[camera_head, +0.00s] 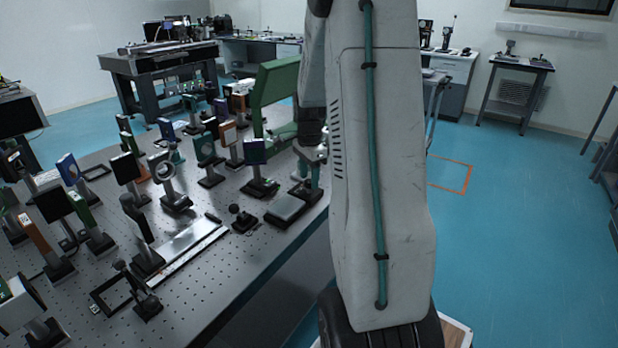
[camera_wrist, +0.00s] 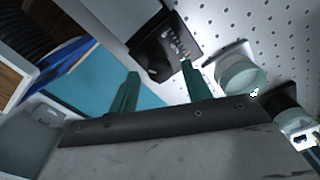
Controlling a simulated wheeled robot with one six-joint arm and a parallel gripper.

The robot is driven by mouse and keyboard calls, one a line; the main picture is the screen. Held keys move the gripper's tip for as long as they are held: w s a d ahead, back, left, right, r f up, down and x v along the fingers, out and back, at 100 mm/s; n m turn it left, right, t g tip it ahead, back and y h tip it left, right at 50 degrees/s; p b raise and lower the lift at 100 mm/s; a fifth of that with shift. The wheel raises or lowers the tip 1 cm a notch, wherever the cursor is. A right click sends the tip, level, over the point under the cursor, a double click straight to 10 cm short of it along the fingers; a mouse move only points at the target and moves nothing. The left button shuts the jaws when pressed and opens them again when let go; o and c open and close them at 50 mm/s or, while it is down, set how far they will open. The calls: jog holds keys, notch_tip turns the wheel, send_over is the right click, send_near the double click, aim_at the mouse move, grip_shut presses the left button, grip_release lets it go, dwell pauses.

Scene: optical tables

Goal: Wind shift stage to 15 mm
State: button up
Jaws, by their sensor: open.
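In the wrist view a dark block (camera_wrist: 170,42) with a row of small pale marks and a dark rounded knob lies at the edge of the perforated table. It may be the shift stage; I cannot read a setting on it. My gripper (camera_wrist: 160,69) is open, its two green fingers apart, with the knob end of the block showing between their tips. I cannot tell whether either finger touches it. My arm hides part of this area.
The perforated table (camera_head: 215,275) holds several mounted optics and a long metal rail (camera_head: 185,250). A small black post (camera_head: 242,219) stands left of the plate. In the wrist view a pale round cylinder (camera_wrist: 240,76) stands close to the right finger. Blue floor (camera_head: 520,240) is clear at right.

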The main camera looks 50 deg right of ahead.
aim_at(309, 181)
notch_tip(309, 181, up, 7)
jog(key=shift+r, duration=0.1)
dwell(0.7)
jog(key=shift+s+n, duration=0.1)
jog(key=shift+n, duration=0.4)
jog(key=s+a+r+n, duration=0.3)
jog(key=s+a+n, duration=0.3)
jog(key=a, duration=0.5)
jog(key=s+a+r+n+t, duration=0.1)
jog(key=s+a+r+n, duration=0.2)
jog(key=s+a+n, duration=0.4)
jog(key=s+a+r+n, duration=0.3)
jog(key=s+a+n, duration=0.3)
jog(key=a, duration=1)
jog(key=shift+s+a+n, duration=0.2)
jog(key=shift+a+n, duration=0.15)
jog(key=shift+n, duration=0.85)
